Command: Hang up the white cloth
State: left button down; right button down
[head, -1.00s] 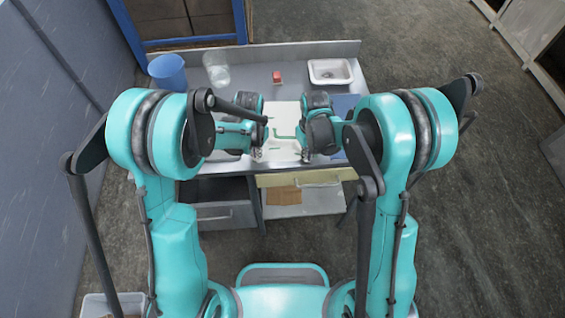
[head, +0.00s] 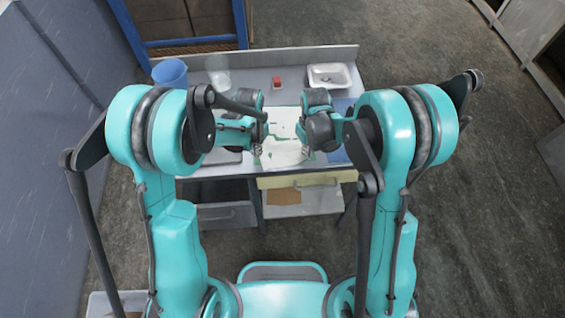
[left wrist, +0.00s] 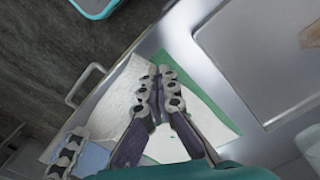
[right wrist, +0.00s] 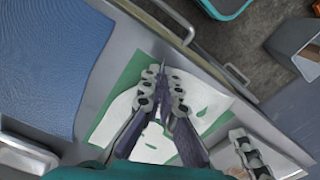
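The white cloth (head: 284,152) lies rumpled on a green mat (left wrist: 222,112) near the counter's front edge, with green showing around and through its folds. My left gripper (head: 258,148) is over its left part. In the left wrist view its fingers (left wrist: 158,78) are together, with cloth (left wrist: 118,100) on both sides. My right gripper (head: 306,150) is over its right part. In the right wrist view its fingers (right wrist: 162,78) are together, with cloth (right wrist: 120,112) bunched around them. Both look shut on the cloth; the pinched spots are hidden by the fingers.
A blue mat (right wrist: 45,50) lies right of the cloth. A blue bucket (head: 170,72), a clear container (head: 218,78), a red block (head: 277,83) and a white basin (head: 320,82) stand along the back. A drawer front with a handle (head: 315,181) is below the front edge.

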aim_at(267, 166)
pick_arm(q)
jog(key=shift+r, duration=0.1)
jog(key=c, duration=1.1)
grip_release()
jog(key=shift+d+r, duration=0.1)
jog(key=shift+r, duration=0.1)
jog(key=c, duration=0.3)
jog(key=s+d+r+n, duration=0.2)
jog(key=d+r+n, duration=0.1)
jog(key=r+n, duration=0.15)
jog(key=shift+m, duration=0.45)
jog(key=f, duration=0.8)
jog(key=shift+w+f, duration=0.25)
jog(key=shift+f, duration=0.1)
jog(key=shift+f, duration=0.1)
jog(key=shift+f, duration=0.15)
grip_shut()
